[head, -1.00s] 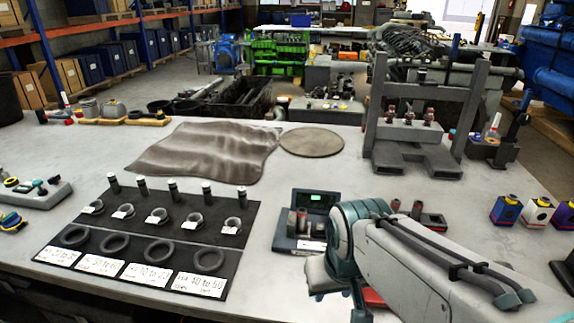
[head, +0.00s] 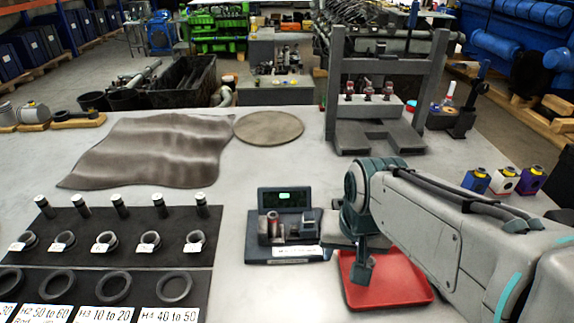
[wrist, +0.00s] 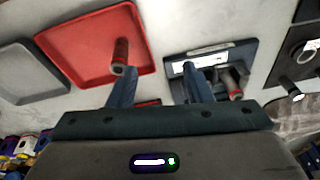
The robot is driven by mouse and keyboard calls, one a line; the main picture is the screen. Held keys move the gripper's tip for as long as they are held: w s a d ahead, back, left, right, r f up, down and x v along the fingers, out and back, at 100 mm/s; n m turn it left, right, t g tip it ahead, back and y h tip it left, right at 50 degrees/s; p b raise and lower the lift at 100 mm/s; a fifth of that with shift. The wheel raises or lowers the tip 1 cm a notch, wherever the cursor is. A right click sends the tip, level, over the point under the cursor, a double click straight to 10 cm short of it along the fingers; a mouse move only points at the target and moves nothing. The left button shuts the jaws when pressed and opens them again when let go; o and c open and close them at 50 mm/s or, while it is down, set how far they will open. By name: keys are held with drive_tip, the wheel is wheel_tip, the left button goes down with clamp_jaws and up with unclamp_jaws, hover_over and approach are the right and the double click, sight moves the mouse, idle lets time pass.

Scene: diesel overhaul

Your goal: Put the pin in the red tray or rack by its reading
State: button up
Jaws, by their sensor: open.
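A reddish-brown pin with a grey end (wrist: 121,56) shows in the red tray (wrist: 80,32) in the wrist view, just past my left-hand fingertip. I cannot tell whether it stands or leans. In the head view the red tray (head: 405,288) is right of the gauge, partly under my arm. My gripper (wrist: 160,85) is open, fingers apart with nothing between them; in the head view it shows over the tray's left side (head: 362,268). The gauge (head: 285,200) has a lit green display, too small to read, and a reddish upright part (head: 272,226).
A grey tray (wrist: 25,75) lies beside the red one. A black mat with rings and labels (head: 105,235) is at left, a press (head: 385,130) behind, and several small coloured blocks (head: 503,180) at right. The table between gauge and cloth (head: 150,150) is clear.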

drive_tip(key=w+a+r+m+g+y+p, duration=0.1)
drive_tip(key=w+a+r+m+p, duration=0.2)
drive_tip(key=w+a+m, duration=0.45)
drive_tip(key=m+g+y+p, duration=0.1)
drive_tip(key=m+p, duration=0.1)
drive_tip(key=m, duration=0.6)
hover_over(275, 214)
drive_tip(key=shift+s+d+f, duration=0.25)
drive_tip(key=shift+f, duration=0.25)
drive_tip(key=shift+w+a+f+m+g, duration=0.2)
drive_tip(key=shift+a+m+g, duration=0.1)
drive_tip(key=shift+m, duration=0.15)
wheel_tip(275, 214, down, 7)
drive_tip(key=b, duration=0.5)
drive_tip(key=shift+d+r, duration=0.1)
drive_tip(key=shift+r, duration=0.1)
drive_tip(key=shift+f+b, duration=0.7)
drive_tip(key=shift+f, duration=0.4)
clamp_jaws()
drive_tip(key=shift+r, duration=0.15)
